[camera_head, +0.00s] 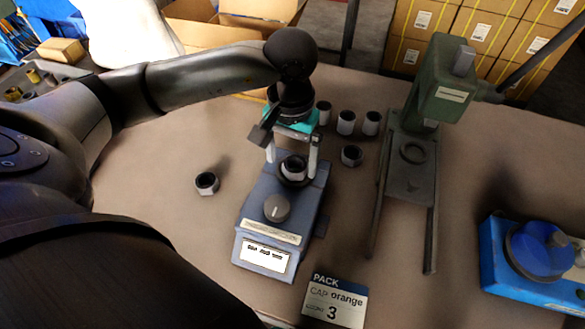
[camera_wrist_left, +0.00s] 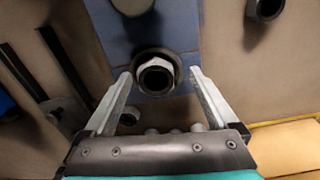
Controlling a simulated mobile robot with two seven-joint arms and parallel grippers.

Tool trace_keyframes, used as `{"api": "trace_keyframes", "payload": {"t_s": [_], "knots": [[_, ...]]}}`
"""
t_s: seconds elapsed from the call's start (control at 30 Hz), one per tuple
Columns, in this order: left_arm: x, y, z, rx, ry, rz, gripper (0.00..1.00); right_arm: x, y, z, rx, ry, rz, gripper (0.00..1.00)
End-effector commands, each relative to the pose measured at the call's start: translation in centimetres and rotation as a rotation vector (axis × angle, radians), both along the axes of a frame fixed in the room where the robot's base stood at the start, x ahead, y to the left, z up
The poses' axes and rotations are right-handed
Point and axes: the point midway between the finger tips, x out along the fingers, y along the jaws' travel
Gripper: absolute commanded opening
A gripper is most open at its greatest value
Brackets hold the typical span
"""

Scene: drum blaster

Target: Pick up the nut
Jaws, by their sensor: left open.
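A nut (camera_head: 294,168), light with a dark bore, sits in a dark round seat on top of a blue-grey device (camera_head: 253,215) with a knob. In the left wrist view the nut (camera_wrist_left: 142,72) shows between the fingertips. My left gripper (camera_head: 292,160) is open and points down over the device, one finger on each side of the nut. A gap shows between the nut and each finger in the left wrist view. My right gripper is not in view.
Similar nuts stand on the table (camera_head: 150,220): one at left (camera_head: 207,183), one right of the device (camera_head: 352,156), several behind. A green press (camera_head: 440,85) stands right. A pack card (camera_head: 335,300) lies in front, and a blue unit (camera_head: 530,265) is far right.

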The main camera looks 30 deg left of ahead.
Motion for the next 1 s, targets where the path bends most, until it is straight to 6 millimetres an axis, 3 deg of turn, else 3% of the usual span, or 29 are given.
{"api": "trace_keyframes", "payload": {"t_s": [0.03,0.23,1.0], "knots": [[0.03,-0.03,-0.85,-0.001,-0.001,0.0,0.93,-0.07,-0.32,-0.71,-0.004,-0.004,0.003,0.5],[0.05,-0.04,-0.88,-0.001,-0.001,0.0,0.93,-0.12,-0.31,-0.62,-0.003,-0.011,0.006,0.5],[0.0,0.11,-1.08,0.004,0.001,0.001,0.06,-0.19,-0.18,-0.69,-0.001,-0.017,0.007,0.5]]}}
